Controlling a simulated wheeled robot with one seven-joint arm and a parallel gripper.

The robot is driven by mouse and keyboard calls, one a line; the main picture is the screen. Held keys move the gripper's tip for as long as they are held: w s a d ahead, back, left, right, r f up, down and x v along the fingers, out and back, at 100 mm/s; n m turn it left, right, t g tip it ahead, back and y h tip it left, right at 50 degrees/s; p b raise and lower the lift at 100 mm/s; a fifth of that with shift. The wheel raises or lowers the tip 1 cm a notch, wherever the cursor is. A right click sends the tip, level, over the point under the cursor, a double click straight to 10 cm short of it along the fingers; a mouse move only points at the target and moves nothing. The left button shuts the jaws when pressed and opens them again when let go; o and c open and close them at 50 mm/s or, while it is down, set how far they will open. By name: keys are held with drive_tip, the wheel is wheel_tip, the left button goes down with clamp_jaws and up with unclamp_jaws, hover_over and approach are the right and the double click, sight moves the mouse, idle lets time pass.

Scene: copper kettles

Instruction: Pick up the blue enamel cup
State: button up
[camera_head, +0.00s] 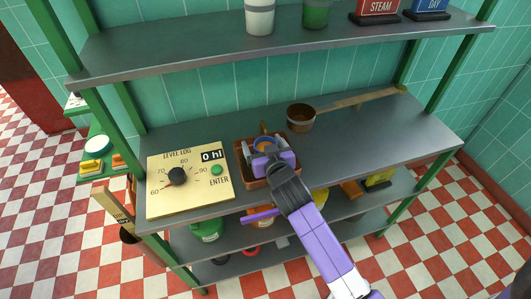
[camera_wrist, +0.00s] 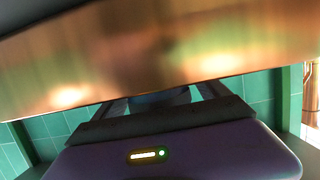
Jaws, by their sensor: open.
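A blue-rimmed cup (camera_head: 265,142), which looks like the blue enamel cup, stands in a copper-brown tray (camera_head: 242,170) on the middle shelf. My gripper (camera_head: 265,150) is over the tray, with its open fingers by the cup's near side. It hides the cup's lower part. In the wrist view, the fingers (camera_wrist: 160,95) show below a large blurred copper surface (camera_wrist: 160,45). A dark bluish shape (camera_wrist: 162,97) lies between them, probably part of the cup. I cannot tell whether the fingers touch it.
A cream dial panel (camera_head: 190,178) stands left of the tray. A copper dipper (camera_head: 301,118) with a long handle lies behind to the right. The upper shelf (camera_head: 190,48) overhangs the back. The middle shelf's right side is clear.

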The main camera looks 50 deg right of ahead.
drive_tip(key=c, duration=1.5)
drive_tip(key=shift+r, duration=0.1)
